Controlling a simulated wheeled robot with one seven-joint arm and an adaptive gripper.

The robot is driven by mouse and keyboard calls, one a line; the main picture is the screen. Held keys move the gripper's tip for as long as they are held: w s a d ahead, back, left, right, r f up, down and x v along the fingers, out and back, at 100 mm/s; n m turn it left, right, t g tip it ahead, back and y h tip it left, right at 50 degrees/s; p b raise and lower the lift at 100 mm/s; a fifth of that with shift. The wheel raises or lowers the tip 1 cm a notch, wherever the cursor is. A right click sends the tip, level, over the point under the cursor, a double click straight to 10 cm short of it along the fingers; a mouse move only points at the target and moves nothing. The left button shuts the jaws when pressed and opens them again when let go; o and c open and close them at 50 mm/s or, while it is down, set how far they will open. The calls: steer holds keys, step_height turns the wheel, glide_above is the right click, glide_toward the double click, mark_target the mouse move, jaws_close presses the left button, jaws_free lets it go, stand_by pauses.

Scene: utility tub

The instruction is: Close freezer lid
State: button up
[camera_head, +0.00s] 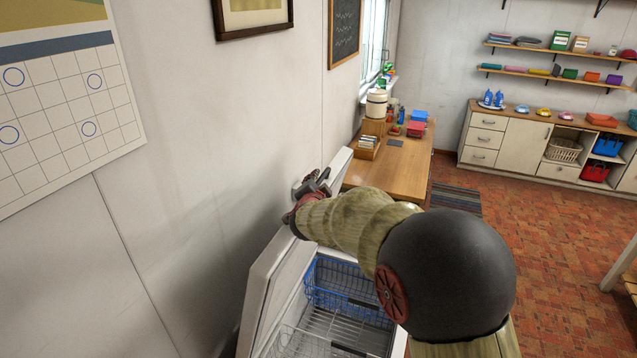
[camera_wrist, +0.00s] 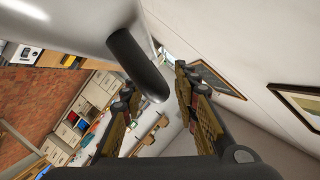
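The white freezer lid (camera_head: 268,285) stands raised, tilted near the wall on the left. Below it, the freezer (camera_head: 399,344) is open and shows its inside. My gripper (camera_head: 312,186) is at the upper part of the lid, and my arm hides part of the lid and freezer. In the wrist view, the white lid (camera_wrist: 60,22) fills the upper left, and a black handle (camera_wrist: 138,66) projects from it. The two fingers of my gripper (camera_wrist: 155,82) are apart, with the handle's end appearing between them; I cannot tell whether they touch it.
A blue wire basket (camera_head: 335,284) and a plain wire basket (camera_head: 300,344) are inside the freezer. A wooden counter (camera_head: 402,172) stands beyond it, with boxes and a white container. The wall (camera_head: 190,170) is close on the left. Brick-coloured floor (camera_head: 560,260) is open on the right.

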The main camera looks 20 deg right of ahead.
steer(key=shift+w+d+f, duration=0.15)
steer(key=shift+w+d, duration=0.1)
steer(key=shift+w, duration=0.15)
steer(key=c, duration=0.8)
stand_by(0.4)
